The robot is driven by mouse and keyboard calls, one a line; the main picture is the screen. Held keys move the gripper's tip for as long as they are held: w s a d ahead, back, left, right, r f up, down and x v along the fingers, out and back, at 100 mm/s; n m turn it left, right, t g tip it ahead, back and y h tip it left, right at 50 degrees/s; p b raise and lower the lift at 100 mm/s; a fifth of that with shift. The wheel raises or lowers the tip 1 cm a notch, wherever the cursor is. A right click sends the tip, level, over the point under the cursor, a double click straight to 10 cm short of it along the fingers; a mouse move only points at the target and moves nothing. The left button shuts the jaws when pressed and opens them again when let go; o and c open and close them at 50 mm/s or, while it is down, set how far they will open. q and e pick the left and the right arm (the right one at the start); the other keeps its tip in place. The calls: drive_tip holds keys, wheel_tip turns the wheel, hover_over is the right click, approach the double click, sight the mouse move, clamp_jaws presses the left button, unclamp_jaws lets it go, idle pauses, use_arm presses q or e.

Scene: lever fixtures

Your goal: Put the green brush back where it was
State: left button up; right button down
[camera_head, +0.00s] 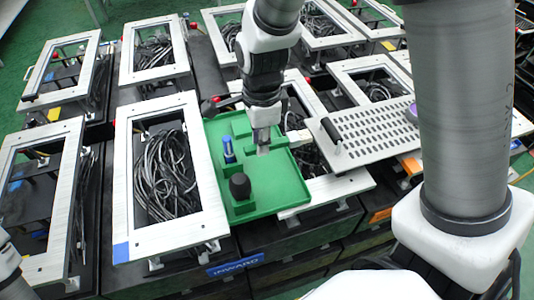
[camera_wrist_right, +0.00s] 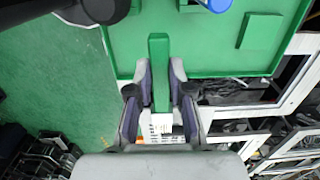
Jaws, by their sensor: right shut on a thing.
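The green brush, with a green handle (camera_wrist_right: 159,62) and a pale end (camera_wrist_right: 161,127), is between the fingers of my right gripper (camera_wrist_right: 161,88) in the right wrist view. The gripper is shut on it. In the head view my right gripper (camera_head: 263,143) points down over the green tray (camera_head: 283,198), and the brush's pale end (camera_head: 299,137) shows to its right. The handle overlaps the tray's edge in the wrist view; I cannot tell its height above the tray. My left gripper is not in view.
A blue-topped item (camera_head: 228,147) and a black knob-shaped item (camera_head: 240,187) stand in the tray. Metal frames with cables (camera_head: 168,172) lie to the left. A perforated plate (camera_head: 372,131) with a black upright handle lies to the right.

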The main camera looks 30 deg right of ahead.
drive_tip(key=f, duration=0.5)
drive_tip(key=w+f, duration=0.1)
drive_tip(key=f, duration=0.2)
drive_tip(key=shift+d+f, duration=0.1)
drive_tip(key=shift+f, duration=0.1)
drive_tip(key=shift+s+f, duration=0.1)
drive_tip(key=shift+f, duration=0.1)
drive_tip(key=shift+s, duration=0.1)
drive_tip(key=shift+f+b, duration=0.35)
drive_tip(key=shift+f, duration=0.15)
drive_tip(key=c, duration=1.1)
unclamp_jaws()
drive_tip(key=shift+o, duration=0.2)
wheel_tip(320, 180, up, 13)
drive_tip(key=shift+d+r+p, duration=0.1)
drive_tip(key=shift+p, duration=0.2)
